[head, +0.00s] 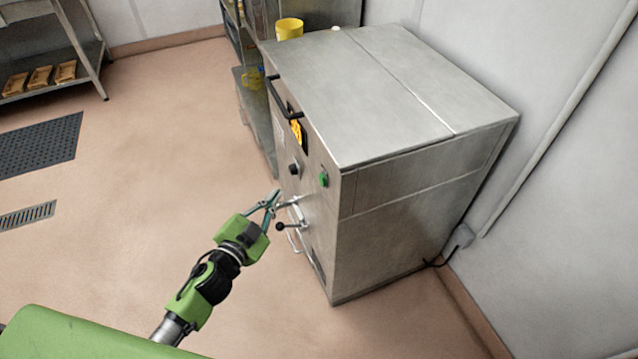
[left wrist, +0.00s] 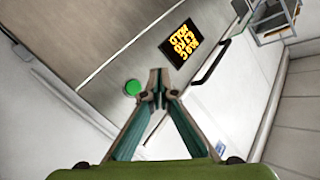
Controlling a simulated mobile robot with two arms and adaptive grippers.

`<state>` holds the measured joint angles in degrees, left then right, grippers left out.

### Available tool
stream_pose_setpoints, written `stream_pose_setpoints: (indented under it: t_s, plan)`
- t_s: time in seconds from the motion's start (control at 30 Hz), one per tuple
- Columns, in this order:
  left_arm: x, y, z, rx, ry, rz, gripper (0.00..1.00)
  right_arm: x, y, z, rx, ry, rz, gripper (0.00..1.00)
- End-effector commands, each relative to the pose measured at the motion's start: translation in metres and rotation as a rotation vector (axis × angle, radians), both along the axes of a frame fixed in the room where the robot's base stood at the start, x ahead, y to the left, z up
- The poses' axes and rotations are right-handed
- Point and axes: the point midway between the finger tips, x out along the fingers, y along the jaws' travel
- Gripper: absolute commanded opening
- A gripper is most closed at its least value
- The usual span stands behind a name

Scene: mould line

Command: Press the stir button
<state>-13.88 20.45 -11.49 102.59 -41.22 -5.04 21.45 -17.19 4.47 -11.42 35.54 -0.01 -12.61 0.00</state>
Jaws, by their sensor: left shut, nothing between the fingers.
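A steel machine (head: 420,85) stands against the wall in the head view. On its front face is a round green button (head: 323,179); no label on it is readable. The button also shows in the left wrist view (left wrist: 132,87), just left of the fingertips. A black knob (head: 294,169) sits left of the button in the head view. My left gripper (head: 275,198) is shut and empty, in front of the machine face and lower left of the button. Its fingertips (left wrist: 157,86) meet in the left wrist view. I cannot tell whether they touch the machine. My right gripper is not in view.
A lit display (head: 298,133) and a black bar handle (head: 281,97) are on the machine front. A lever with a black ball (head: 281,227) sticks out close to my left gripper. A yellow tub (head: 289,28) stands behind. The floor at left is mostly clear.

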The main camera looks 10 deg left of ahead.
Motion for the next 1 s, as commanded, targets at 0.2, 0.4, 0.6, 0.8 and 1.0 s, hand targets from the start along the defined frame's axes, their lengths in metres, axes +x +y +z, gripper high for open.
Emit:
stream_pose_setpoints:
  t_s: [0.2,0.4,0.6,0.8,1.0]
  plan:
    - [0.0,0.0,0.001,0.0,-0.001,-0.001,0.0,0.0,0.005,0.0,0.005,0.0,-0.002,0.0]
    - [0.002,-0.003,0.0,-0.001,0.0,0.0,0.0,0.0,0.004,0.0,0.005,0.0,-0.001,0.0]
    - [0.014,-0.021,0.0,-0.002,0.0,0.0,0.0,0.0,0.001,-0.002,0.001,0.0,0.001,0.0]
    - [0.031,-0.045,0.0,-0.001,-0.001,-0.001,0.0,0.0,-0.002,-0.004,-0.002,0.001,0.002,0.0]
    - [0.043,-0.063,0.0,-0.004,0.0,0.001,0.0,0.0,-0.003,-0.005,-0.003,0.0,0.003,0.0]
